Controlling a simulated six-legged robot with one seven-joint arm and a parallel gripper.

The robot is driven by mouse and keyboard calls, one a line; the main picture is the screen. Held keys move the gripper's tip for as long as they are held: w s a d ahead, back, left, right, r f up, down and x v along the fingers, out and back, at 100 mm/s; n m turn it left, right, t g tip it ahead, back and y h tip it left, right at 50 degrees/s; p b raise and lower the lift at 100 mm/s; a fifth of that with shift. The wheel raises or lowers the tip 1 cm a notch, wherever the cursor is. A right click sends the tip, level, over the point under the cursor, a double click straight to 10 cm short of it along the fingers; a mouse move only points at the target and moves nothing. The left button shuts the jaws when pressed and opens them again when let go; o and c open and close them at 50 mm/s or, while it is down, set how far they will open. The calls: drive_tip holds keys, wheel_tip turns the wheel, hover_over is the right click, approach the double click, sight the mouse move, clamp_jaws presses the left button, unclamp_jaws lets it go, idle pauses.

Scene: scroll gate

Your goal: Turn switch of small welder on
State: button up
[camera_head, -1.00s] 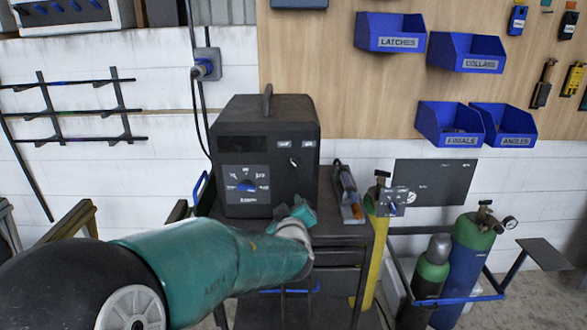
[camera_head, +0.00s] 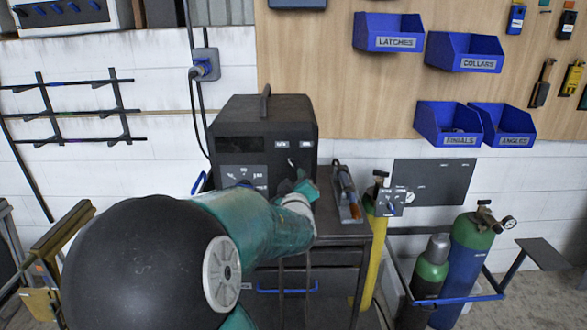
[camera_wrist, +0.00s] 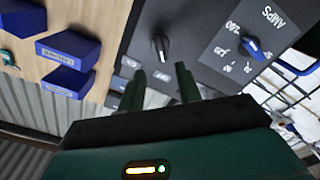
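The small welder (camera_head: 262,118) is a dark box with a top handle, standing on a dark cart. Its black switch (camera_head: 292,163) is on the upper right of the front face, under two small white labels. In the wrist view the switch (camera_wrist: 160,46) is a black knob with a light mark, near the blue AMPS dial (camera_wrist: 253,47). My gripper (camera_head: 306,187) is just below and right of the switch in the head view. In the wrist view my gripper (camera_wrist: 160,80) is open, its two fingers apart and empty, with the knob beyond the tips. Contact is not visible.
A tool in a holder (camera_head: 346,196) lies on the cart just right of my gripper. A yellow cylinder (camera_head: 370,260) and a trolley with gas cylinders (camera_head: 462,260) stand to the right. Blue bins (camera_head: 389,32) hang on the wall board. My arm covers the welder's lower front.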

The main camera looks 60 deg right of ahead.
sight(293, 166)
drive_tip(key=shift+x, duration=3.9)
clamp_jaws()
